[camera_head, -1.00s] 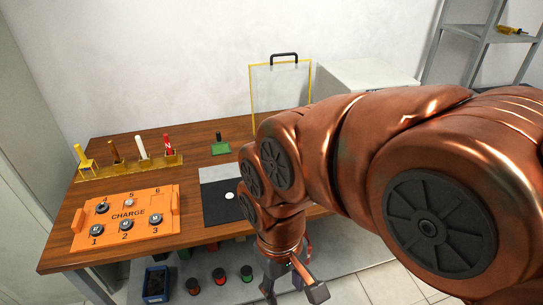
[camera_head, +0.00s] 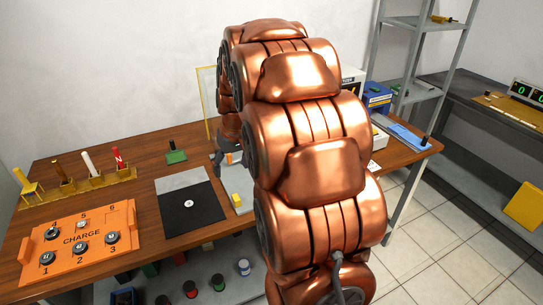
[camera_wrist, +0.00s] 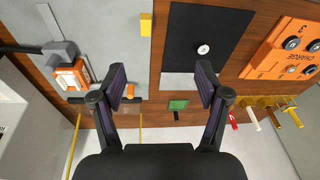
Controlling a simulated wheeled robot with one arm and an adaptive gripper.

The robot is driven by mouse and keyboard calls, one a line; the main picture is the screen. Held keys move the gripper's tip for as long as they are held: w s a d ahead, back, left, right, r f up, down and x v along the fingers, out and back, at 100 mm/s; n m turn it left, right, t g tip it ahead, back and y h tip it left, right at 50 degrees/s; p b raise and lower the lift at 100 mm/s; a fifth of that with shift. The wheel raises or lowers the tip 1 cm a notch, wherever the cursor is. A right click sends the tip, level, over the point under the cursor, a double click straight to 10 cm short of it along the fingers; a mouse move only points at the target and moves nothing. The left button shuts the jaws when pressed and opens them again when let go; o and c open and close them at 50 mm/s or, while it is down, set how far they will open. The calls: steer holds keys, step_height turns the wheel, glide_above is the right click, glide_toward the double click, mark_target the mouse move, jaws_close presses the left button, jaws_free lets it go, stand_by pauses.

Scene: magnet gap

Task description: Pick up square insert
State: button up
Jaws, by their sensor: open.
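My gripper (camera_wrist: 161,80) is open and empty in the wrist view, its two dark fingers spread wide above the table. I cannot tell for sure which object is the square insert. A small yellow block (camera_wrist: 146,24) lies on a grey plate, ahead of the fingers; in the head view the block (camera_head: 237,199) is left of my arm. A square green piece with a dark handle (camera_wrist: 178,105) shows between the fingers, and it stands at the back of the table in the head view (camera_head: 176,156). My arm hides part of the table.
The orange CHARGE board (camera_head: 82,240) and black mat (camera_head: 190,205) are on the left of the table. A rack (camera_head: 80,188) of coloured tools stands behind. An orange-and-white device (camera_wrist: 72,75) with a grey clamp is left of the fingers in the wrist view.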

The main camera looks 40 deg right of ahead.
steer(key=w+d+f, duration=0.1)
steer(key=w+d, duration=0.1)
steer(key=d, duration=0.5)
steer(key=w+d+f+m+t+h, duration=0.1)
steer(key=w+d+f, duration=0.1)
steer(key=d, duration=0.6)
steer(key=w+d+f+t+b, duration=0.1)
steer(key=w+d+f, duration=0.1)
steer(key=d, duration=0.6)
steer(key=shift+w+f+h, duration=0.15)
steer(key=shift+w+h, duration=0.05)
steer(key=shift+h, duration=0.1)
steer(key=shift+d+f, duration=0.15)
steer(key=shift+f, duration=0.05)
steer(key=shift+d+p+x, duration=0.15)
steer(key=shift+p+x, duration=0.6)
steer(key=shift+x, duration=1.1)
steer(key=shift+d+p+x, duration=0.15)
steer(key=shift+p+x, duration=0.55)
steer(key=shift+x, duration=1.2)
steer(key=c, duration=0.9)
